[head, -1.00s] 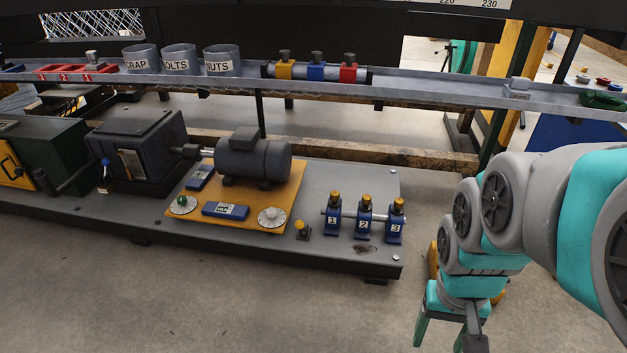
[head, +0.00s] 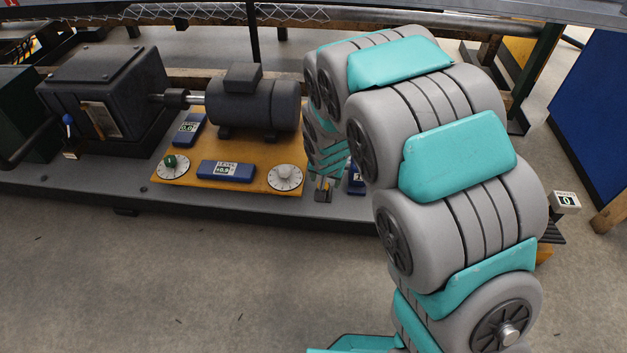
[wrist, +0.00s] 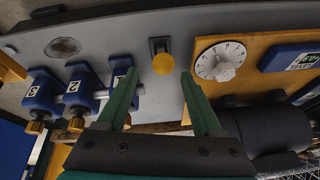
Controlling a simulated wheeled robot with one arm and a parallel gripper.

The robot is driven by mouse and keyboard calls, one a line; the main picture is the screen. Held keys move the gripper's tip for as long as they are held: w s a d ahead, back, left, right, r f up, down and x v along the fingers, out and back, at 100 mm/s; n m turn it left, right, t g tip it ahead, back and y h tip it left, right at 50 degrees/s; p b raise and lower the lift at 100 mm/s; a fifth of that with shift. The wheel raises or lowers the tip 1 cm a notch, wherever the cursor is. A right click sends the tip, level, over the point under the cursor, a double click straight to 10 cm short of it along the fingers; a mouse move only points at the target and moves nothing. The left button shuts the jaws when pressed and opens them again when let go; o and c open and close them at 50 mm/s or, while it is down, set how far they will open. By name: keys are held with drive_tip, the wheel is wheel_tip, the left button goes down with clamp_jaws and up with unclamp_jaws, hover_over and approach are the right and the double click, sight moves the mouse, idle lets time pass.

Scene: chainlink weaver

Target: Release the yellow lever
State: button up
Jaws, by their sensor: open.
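A small lever with a round yellow knob (wrist: 163,64) stands on a dark base on the grey bench plate, between the blue blocks and the orange plate. In the head view a small part of the lever (head: 322,184) shows just below the gripper. My gripper (wrist: 159,82) is open and empty, with its green fingers spread on either side of the knob in the wrist view. The knob appears slightly beyond the fingertips, and I see no contact. In the head view my gripper (head: 327,168) is partly hidden by my own arm.
Numbered blue blocks (wrist: 83,88) with yellow knobs stand on one side of the lever. On the other side is an orange plate (head: 239,150) with a white dial (head: 285,177), a blue level display (head: 227,171) and a dark motor (head: 254,103). The floor in front is clear.

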drive_tip(key=shift+w+a+f, duration=0.25)
drive_tip(key=shift+w+f, duration=0.05)
drive_tip(key=shift+f, duration=0.05)
drive_tip(key=x, duration=0.7)
drive_tip(key=shift+f+b, duration=0.2)
drive_tip(key=shift+b, duration=0.15)
drive_tip(key=shift+w, duration=0.1)
clamp_jaws()
idle(0.9)
